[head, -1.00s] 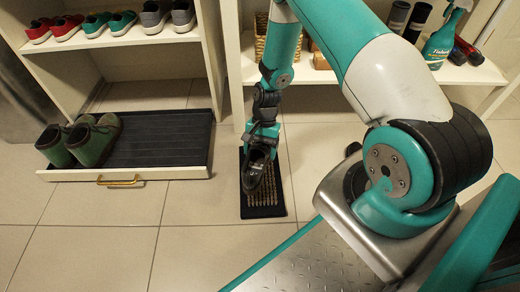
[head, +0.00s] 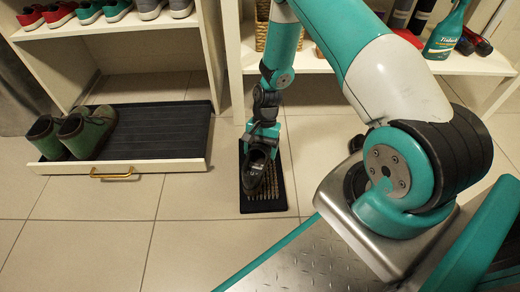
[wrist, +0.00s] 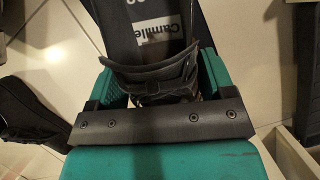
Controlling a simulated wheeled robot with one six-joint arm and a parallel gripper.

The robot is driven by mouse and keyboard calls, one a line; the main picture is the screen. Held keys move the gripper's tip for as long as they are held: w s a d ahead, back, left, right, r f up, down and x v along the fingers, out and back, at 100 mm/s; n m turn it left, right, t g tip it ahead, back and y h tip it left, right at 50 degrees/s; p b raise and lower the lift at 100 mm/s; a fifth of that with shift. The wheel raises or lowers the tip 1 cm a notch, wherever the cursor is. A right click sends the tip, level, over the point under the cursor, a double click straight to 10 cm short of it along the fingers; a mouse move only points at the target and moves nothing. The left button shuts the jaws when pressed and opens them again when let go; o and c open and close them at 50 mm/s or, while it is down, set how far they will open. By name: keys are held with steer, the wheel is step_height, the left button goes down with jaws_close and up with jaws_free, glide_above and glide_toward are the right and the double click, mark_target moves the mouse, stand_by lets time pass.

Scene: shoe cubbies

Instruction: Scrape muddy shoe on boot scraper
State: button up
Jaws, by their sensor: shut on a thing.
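My gripper (head: 262,138) is shut on a dark shoe (head: 253,172) and points down at the floor. The shoe is over the boot scraper (head: 264,204), a dark rectangular mat with rows of tan bristles. The shoe appears to rest on or just above the bristles; its sole is hidden, so I cannot tell which. Mud on the shoe cannot be made out.
A pulled-out tray (head: 180,165) with a brass handle holds green boots (head: 85,132) at left. Shelves above hold several small shoes (head: 90,12). A right-hand shelf (head: 310,62) holds a basket, a teal spray bottle (head: 445,32) and dark bottles.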

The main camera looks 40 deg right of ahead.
steer(key=shift+f, duration=0.55)
